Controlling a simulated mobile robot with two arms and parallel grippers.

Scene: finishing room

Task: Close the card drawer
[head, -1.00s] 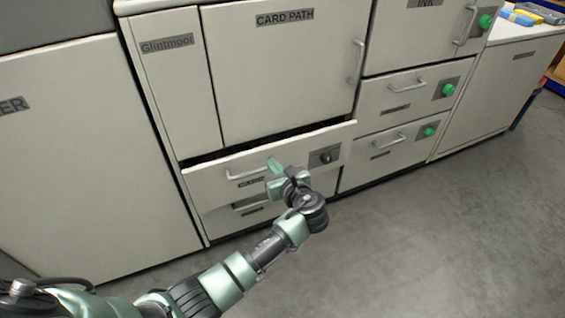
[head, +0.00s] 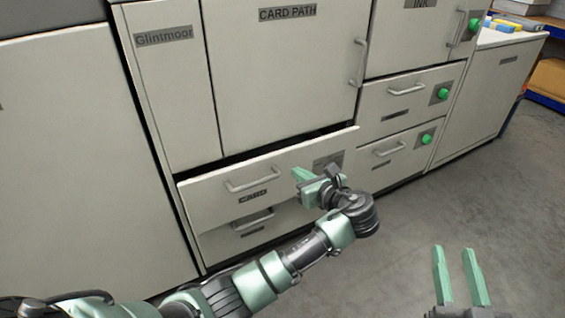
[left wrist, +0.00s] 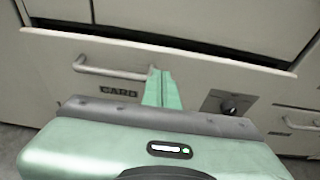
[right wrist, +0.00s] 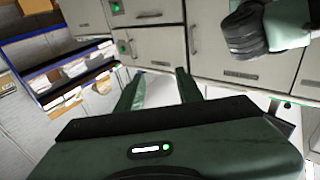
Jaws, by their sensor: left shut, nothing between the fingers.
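The card drawer (head: 207,200) stands partly open, with a dark gap above its front. In the left wrist view the drawer front (left wrist: 195,78) shows a "CARD" label, a bar handle (left wrist: 110,70) on the left and a dark knob (left wrist: 235,106) on a grey plate at the right. My left gripper (head: 298,174) is shut and empty, in front of the drawer face between handle and knob; I cannot tell whether it touches. It partly covers the knob plate in the head view. My right gripper (head: 455,254) is open and empty over the floor at the lower right.
A lower drawer (head: 252,222) sits beneath. The "CARD PATH" door (head: 285,75) above is shut. Two drawers with green buttons (head: 427,139) at the right are shut. Grey floor (head: 520,180) lies open at the right. Shelves (right wrist: 75,70) show in the right wrist view.

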